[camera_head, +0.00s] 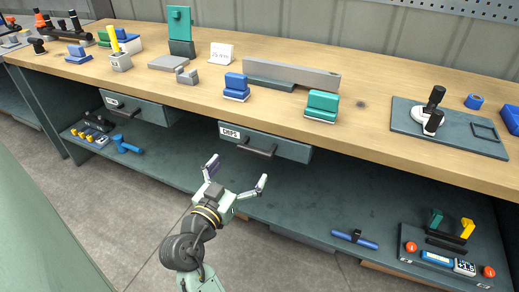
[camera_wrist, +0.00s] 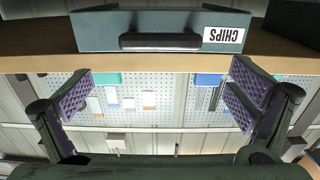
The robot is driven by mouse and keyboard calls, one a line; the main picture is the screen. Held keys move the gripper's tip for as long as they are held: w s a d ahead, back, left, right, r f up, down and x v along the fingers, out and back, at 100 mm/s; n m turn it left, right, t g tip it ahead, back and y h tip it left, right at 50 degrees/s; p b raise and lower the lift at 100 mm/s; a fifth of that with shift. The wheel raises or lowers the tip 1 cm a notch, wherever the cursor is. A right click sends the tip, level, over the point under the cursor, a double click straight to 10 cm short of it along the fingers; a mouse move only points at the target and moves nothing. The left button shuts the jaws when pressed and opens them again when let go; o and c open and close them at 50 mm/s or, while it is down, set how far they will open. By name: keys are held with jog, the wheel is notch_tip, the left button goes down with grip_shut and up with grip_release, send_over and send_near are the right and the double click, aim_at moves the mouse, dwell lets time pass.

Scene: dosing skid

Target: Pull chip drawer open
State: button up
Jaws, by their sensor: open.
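The chip drawer (camera_head: 290,148) hangs under the front edge of the wooden bench, with a white "CHIPS" label on its grey front. It looks closed. Its dark bar handle (camera_head: 256,150) is in the middle of the front. In the wrist view the drawer (camera_wrist: 100,28) appears upside down at the top, with its handle (camera_wrist: 160,41) centred and the label to the right. My gripper (camera_head: 237,176) is open and empty, in front of and below the handle, apart from it. In the wrist view its purple-padded fingers (camera_wrist: 160,95) stand wide apart, left and right.
A second drawer (camera_head: 150,111) is under the bench to the left. A lower shelf (camera_head: 320,200) runs below, with a blue cylinder (camera_head: 355,240) and a blue meter (camera_head: 450,262) at right. Blocks and fixtures stand on the benchtop (camera_head: 370,110). The space before the drawer is clear.

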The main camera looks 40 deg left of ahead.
aim_at(253, 151)
jog(key=p+x, duration=0.2)
jog(key=x, duration=0.7)
jog(key=shift+a, duration=0.1)
jog(key=shift+c, duration=0.2)
jog(key=c, duration=1.4)
